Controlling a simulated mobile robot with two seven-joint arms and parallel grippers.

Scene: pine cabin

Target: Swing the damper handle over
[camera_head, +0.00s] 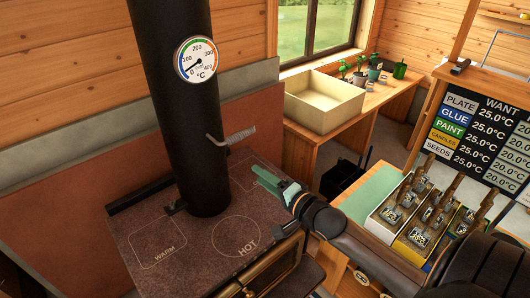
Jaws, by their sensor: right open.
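My right gripper (268,180) has green fingers and comes in from the right. It is open and empty, a little below and to the right of the handle, apart from it, over the stove's right back edge. My left gripper is not in view.
A thermometer dial (197,60) sits on the pipe. The stove top (195,246) has WARM and HOT marks. A tan box (323,99) and potted plants stand on the window bench.

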